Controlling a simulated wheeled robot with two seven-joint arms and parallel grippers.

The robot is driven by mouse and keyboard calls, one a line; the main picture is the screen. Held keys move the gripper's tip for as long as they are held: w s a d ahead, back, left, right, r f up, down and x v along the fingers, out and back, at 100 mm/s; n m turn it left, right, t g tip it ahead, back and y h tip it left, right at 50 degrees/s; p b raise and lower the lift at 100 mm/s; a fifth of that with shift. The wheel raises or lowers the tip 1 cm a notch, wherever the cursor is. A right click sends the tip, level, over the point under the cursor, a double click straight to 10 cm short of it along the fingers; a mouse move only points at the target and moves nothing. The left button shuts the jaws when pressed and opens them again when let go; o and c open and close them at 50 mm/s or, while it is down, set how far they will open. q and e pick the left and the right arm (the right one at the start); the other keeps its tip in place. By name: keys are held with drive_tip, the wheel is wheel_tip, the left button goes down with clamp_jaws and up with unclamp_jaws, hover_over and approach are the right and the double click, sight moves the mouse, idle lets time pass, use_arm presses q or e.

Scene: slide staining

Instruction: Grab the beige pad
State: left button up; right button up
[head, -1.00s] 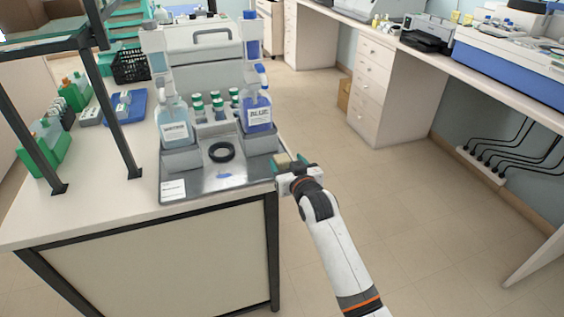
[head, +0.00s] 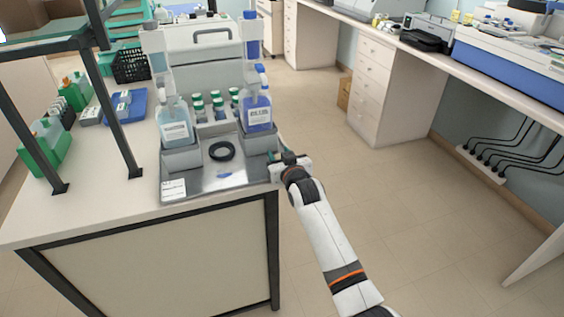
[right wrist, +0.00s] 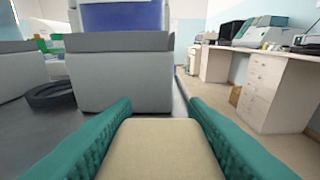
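The beige pad (right wrist: 160,150) fills the space between the two teal fingers of my right gripper in the right wrist view. I see no gap between its sides and the fingers, so the gripper looks shut on it. The fingertips reach past the pad's far edge. In the head view my right gripper (head: 283,158) is at the right edge of the bench, beside the metal tray (head: 210,183); the pad is hidden there. My left gripper is not in view.
A grey holder (right wrist: 120,70) with the blue-liquid bottle (head: 257,112) stands just beyond the fingertips. A black ring (head: 222,151) lies on the tray, left of the holder. The clear-liquid bottle (head: 174,125) stands further left. Open floor lies right of the bench.

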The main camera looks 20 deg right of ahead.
drive_tip(key=shift+c, duration=0.9)
